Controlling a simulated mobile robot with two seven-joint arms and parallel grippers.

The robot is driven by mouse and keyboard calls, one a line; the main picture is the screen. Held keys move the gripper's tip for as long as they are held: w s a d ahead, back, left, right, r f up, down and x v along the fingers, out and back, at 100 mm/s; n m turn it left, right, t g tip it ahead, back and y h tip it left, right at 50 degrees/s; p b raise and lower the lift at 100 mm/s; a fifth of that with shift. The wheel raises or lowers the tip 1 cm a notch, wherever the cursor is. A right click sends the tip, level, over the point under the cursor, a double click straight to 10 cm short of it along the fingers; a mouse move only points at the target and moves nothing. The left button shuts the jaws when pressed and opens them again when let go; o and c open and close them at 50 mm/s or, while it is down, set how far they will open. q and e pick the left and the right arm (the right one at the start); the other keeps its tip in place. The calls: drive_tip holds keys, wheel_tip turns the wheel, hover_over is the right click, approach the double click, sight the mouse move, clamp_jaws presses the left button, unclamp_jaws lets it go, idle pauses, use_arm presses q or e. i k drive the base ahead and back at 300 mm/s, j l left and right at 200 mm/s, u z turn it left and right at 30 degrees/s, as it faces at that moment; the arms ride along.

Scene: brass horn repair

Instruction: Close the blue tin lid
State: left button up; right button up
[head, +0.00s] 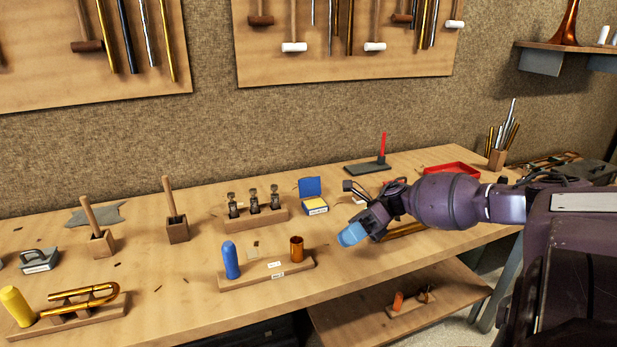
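A small blue tin (315,207) stands on the wooden workbench. Its blue lid (310,187) is open, standing up at the back. The tin's front is blue and yellow with a pale inside. My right gripper (351,235) is in front and to the right of the tin, apart from it in the picture, with light blue at its tip pointing left and down. I cannot tell whether its fingers are open or shut. My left gripper is not in view.
A wooden block with several small dark metal pieces (254,209) stands just left of the tin. A wooden stand holds a blue cylinder (231,260) and a copper cup (296,249) in front. A black plate with a red upright (383,148) stands behind. A red tray (452,169) lies right.

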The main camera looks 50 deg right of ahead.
sight(308, 186)
drive_tip(key=i+l, duration=0.25)
drive_tip(key=l, duration=0.15)
drive_tip(key=i+l, duration=0.2)
drive_tip(key=l, duration=0.2)
drive_tip(key=i+l, duration=0.25)
drive_tip(key=l, duration=0.15)
drive_tip(key=i+l, duration=0.2)
drive_tip(key=l, duration=0.15)
